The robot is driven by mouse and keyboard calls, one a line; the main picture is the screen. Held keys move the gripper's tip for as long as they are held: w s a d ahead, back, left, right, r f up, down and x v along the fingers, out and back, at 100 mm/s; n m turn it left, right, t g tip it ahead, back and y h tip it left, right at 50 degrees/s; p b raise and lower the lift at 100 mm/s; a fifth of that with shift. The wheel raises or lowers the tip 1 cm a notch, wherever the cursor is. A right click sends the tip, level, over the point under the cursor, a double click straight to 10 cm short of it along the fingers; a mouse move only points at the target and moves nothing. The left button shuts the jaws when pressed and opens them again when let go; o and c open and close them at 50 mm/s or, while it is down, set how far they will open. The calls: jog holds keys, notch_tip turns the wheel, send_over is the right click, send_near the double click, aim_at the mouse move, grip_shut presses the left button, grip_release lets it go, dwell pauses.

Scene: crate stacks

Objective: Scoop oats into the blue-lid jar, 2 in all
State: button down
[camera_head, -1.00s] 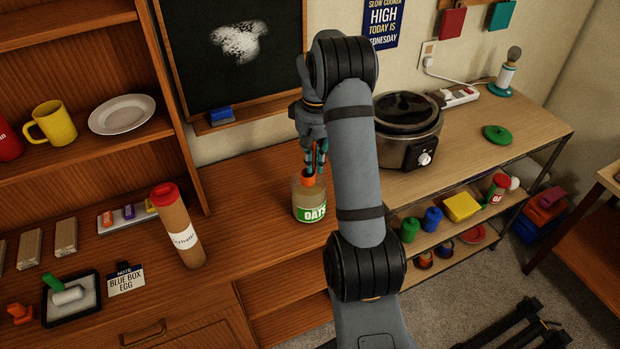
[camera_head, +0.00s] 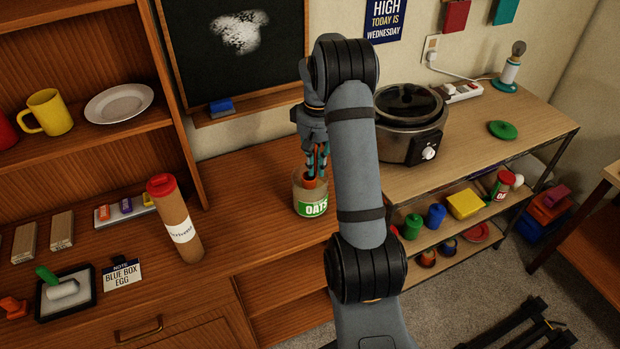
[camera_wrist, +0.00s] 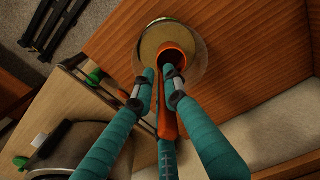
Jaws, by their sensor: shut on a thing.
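The glass oats jar (camera_head: 312,208) with a green label stands on the wooden counter, just left of my forearm. My gripper (camera_head: 316,168) is above its mouth, pointing down, shut on an orange scoop (camera_head: 310,183). The scoop's cup is down inside the jar's mouth. In the wrist view, my gripper (camera_wrist: 160,84) holds the scoop (camera_wrist: 173,62) over the pale oats (camera_wrist: 156,38), near the jar's rim. I cannot tell how much is in the scoop. No jar with a blue lid is clearly seen; a small blue canister (camera_head: 435,215) stands on the low shelf.
A tall red-capped tube (camera_head: 177,222) stands left of the oats jar. A slow cooker (camera_head: 408,120) is on the right-hand table, with a green lid (camera_head: 502,129) lying beyond it. Counter space between tube and oats jar is clear.

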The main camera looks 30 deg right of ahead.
aim_at(317, 145)
jog(key=shift+f+b, duration=2.45)
jog(key=shift+f, duration=0.6)
jog(key=shift+r, duration=0.1)
notch_tip(317, 145, up, 13)
jog(key=p, duration=1.1)
jog(key=shift+r, duration=0.1)
